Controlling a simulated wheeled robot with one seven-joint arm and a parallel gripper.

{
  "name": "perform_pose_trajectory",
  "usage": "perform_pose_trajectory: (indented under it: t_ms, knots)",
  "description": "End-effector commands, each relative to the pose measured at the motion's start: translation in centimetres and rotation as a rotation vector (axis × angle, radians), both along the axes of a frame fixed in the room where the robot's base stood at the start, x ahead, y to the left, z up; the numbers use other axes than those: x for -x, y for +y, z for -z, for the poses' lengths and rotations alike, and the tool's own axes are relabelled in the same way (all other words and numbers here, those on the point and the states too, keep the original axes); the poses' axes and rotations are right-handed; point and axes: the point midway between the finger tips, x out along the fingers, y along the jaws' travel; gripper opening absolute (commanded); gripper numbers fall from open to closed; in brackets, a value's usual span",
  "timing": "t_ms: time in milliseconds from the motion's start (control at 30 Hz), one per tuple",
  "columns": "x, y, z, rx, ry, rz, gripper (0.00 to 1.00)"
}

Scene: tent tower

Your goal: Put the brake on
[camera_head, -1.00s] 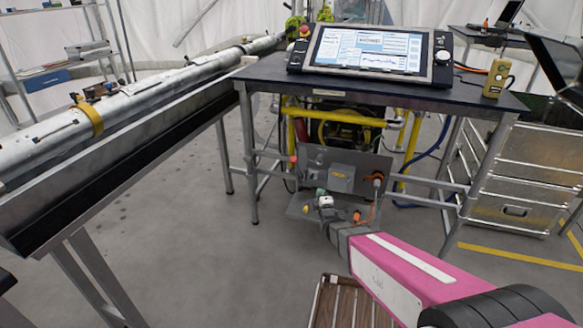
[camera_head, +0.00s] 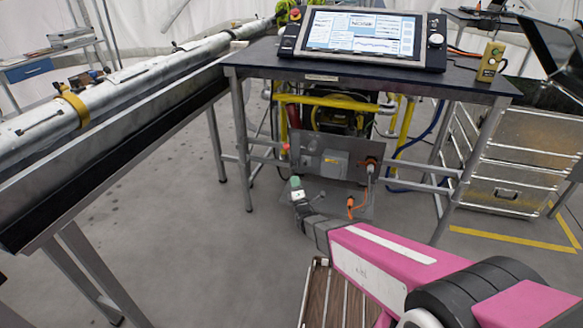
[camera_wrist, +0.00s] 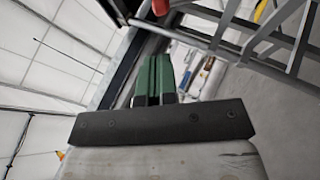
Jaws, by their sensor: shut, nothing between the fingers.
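No part is clearly marked as the brake. Under the desk a grey panel (camera_head: 308,158) carries a grey box (camera_head: 334,163), a small red knob (camera_head: 284,149) at its left edge and an orange-brown fitting (camera_head: 370,164) with a grey plug at its right. A loose orange piece (camera_head: 356,207) shows low in front of the panel. My gripper (camera_head: 295,182) is in front of the panel's lower left, below the red knob. Its green fingers are together and empty, as the wrist view (camera_wrist: 153,78) also shows. Contact with the panel cannot be told.
The desk (camera_head: 270,66) with a touchscreen console (camera_head: 365,38) stands above the panel. Its metal legs (camera_head: 241,140) flank the space. A long rail with a metal tube (camera_head: 110,92) runs along the left. Metal drawers (camera_head: 515,160) stand right. Open floor (camera_head: 180,230) lies left of the gripper.

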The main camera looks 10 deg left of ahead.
Motion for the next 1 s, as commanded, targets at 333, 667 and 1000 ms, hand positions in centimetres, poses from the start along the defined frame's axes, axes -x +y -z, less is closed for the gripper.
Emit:
perform_pose_trajectory:
  t_ms: [333, 667, 1000]
  knots:
    - [-4.8, 2.4, -2.6, -0.002, -0.001, 0.0, 0.0]
    - [-9.2, 4.5, -5.2, -0.001, -0.001, -0.001, 0.0]
    - [-10.7, 5.3, -6.2, -0.001, 0.0, 0.0, 0.0]
